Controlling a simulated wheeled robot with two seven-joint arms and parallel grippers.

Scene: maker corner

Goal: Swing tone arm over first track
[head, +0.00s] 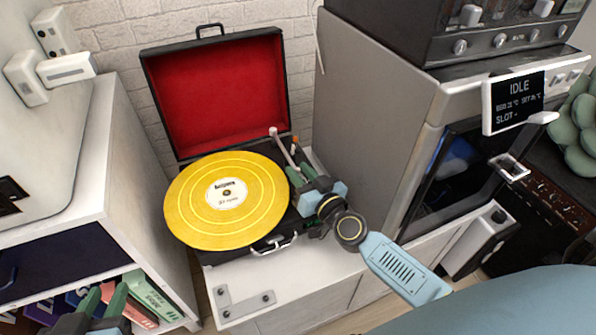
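The suitcase record player (272,247) stands on the white cabinet with its red-lined lid (225,90) open. A yellow record (205,225) with a white label lies flat on it. The pale tone arm (282,146) runs from the back right of the deck toward the front, beside the record's right edge. My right gripper (302,173) is at the front end of the tone arm, its green fingers close around or beside it. Its grip and the head end are too small and partly hidden to tell. My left gripper (104,300) is open and empty at the bottom left, away from the player.
A grey machine (375,95) with an IDLE display (516,102) stands close on the right. A white shelf unit (100,190) with books or boxes (150,294) is on the left. A brick wall is behind. A small orange-tipped part (295,140) stands near the tone arm.

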